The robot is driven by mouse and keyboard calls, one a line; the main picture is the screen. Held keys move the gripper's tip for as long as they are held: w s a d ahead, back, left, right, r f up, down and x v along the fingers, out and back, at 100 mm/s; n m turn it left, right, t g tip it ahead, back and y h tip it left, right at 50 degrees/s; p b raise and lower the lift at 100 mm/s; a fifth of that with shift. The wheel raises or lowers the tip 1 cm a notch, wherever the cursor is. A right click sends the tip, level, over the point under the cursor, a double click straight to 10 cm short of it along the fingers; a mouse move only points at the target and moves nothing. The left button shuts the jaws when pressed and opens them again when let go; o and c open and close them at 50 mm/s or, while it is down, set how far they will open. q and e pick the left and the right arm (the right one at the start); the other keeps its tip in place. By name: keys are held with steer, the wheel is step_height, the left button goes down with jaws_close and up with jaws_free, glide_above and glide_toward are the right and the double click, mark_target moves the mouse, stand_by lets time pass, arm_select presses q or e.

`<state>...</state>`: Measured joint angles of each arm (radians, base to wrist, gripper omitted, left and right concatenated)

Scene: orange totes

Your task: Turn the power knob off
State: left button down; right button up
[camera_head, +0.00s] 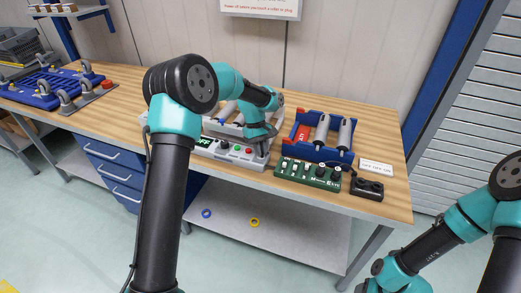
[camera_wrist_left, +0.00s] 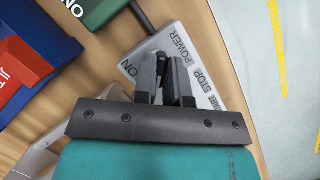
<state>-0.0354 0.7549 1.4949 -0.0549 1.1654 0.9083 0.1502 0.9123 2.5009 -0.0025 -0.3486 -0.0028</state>
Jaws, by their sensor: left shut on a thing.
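The grey-white control box (camera_head: 228,153) sits on the wooden bench, with a lit green display and coloured buttons on its face. My left gripper (camera_head: 258,147) points down at the right part of this box. In the left wrist view my left gripper (camera_wrist_left: 167,62) is shut on the dark power knob (camera_wrist_left: 162,66), beside the printed words POWER and ON. The fingers hide most of the knob, so its exact angle cannot be told. The box's face (camera_wrist_left: 193,38) shows around the fingers. My right arm is at the lower right; its gripper does not show.
A green switch panel (camera_head: 308,175) and a small black box (camera_head: 367,189) stand to the right. A blue rack (camera_head: 318,135) with grey cylinders is behind them. A blue fixture (camera_head: 55,88) with grey clamps lies far left.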

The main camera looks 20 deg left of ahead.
arm_select(q)
steer(key=c, duration=1.2)
jaws_free()
steer(key=v, duration=1.7)
steer(key=shift+w+r, duration=0.15)
steer(key=shift+w, duration=0.05)
steer(key=shift+a, duration=0.1)
